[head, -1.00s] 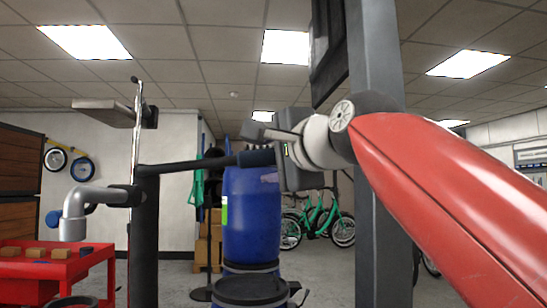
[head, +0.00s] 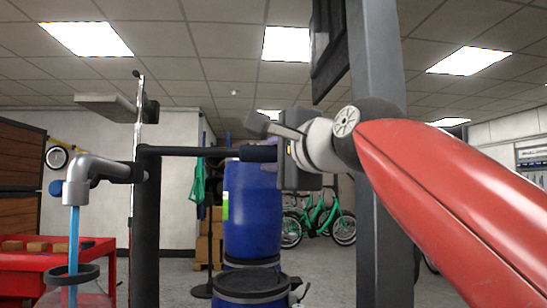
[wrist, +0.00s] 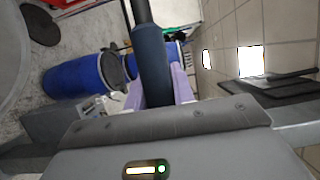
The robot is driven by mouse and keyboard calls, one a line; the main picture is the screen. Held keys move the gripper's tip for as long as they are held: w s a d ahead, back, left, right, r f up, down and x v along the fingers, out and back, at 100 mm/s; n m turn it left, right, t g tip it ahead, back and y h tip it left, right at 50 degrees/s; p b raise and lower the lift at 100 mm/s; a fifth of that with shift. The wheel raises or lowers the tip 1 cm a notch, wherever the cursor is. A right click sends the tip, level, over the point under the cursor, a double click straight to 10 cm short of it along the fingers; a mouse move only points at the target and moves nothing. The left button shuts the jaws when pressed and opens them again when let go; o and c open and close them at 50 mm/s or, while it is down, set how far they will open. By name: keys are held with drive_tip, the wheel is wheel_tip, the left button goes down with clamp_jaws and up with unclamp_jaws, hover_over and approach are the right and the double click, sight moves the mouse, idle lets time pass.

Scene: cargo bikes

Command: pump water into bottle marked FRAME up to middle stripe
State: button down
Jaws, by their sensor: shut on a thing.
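My gripper (head: 272,151) is shut on the dark blue grip at the outer end of the black pump handle (head: 195,151). The wrist view shows its lilac fingers (wrist: 160,90) on both sides of the dark blue grip (wrist: 152,55). The handle is about level and joins a black post (head: 147,235). A grey spout (head: 78,185) points down at the left. A blue water stream (head: 73,240) falls from it into a clear bottle (head: 92,299) at the bottom edge. The bottle's label, stripes and water level are out of view.
A dark ring (head: 88,272) surrounds the stream above the bottle. A red bench (head: 30,262) stands behind at the left. A blue barrel (head: 252,215) stands behind the handle, above a black lid (head: 250,285). A grey pillar (head: 382,200) stands at the right.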

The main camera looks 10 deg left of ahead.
drive_tip(key=c, duration=1.2)
unclamp_jaws()
drive_tip(key=shift+o, duration=0.2)
drive_tip(key=v, duration=0.8)
drive_tip(key=shift+b, duration=0.3)
drive_tip(key=shift+f, duration=0.15)
